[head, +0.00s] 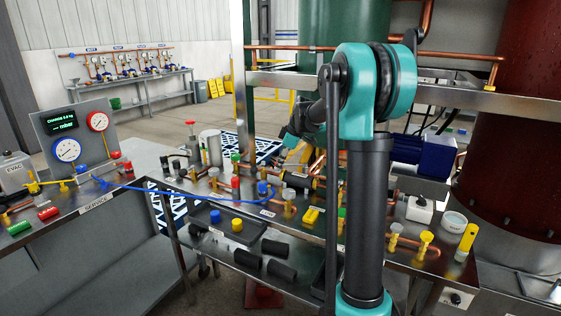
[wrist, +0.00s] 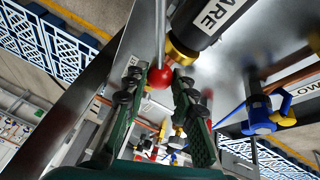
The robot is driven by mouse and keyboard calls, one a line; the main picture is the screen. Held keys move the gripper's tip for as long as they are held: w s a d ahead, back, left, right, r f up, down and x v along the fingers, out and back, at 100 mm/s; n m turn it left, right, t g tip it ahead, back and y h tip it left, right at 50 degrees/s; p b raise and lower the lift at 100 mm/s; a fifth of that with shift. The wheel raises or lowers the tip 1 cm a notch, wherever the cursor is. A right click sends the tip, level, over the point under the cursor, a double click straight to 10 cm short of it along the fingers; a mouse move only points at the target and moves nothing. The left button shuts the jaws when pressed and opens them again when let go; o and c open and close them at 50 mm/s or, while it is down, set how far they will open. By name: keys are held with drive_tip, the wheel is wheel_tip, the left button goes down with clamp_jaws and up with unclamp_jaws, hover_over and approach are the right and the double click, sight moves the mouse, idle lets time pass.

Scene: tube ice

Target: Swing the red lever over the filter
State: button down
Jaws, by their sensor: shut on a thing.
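A red ball knob (wrist: 161,77) sits on the end of a thin grey rod (wrist: 161,30) in the wrist view, and together they look like the red lever. My gripper (wrist: 157,84) has its green fingers on either side of the knob and is shut on it. Right beside the knob is a dark cylinder (wrist: 203,22) with a brass collar and a white label ending in "ARE"; it looks like the filter. In the head view, a dark cylinder with brass ends (head: 300,182) lies in the pipe line, and my arm hides much of the area around it.
A blue valve (wrist: 262,115) with a yellow part stands at the right in the wrist view. In the head view, a blue hose (head: 160,191) crosses the bench. A tray (head: 190,212) holds a blue and a yellow cap. Copper pipes and valves crowd the bench on both sides.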

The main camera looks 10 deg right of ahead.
drive_tip(key=c, duration=1.2)
unclamp_jaws()
drive_tip(key=shift+r, duration=0.15)
drive_tip(key=v, duration=1.2)
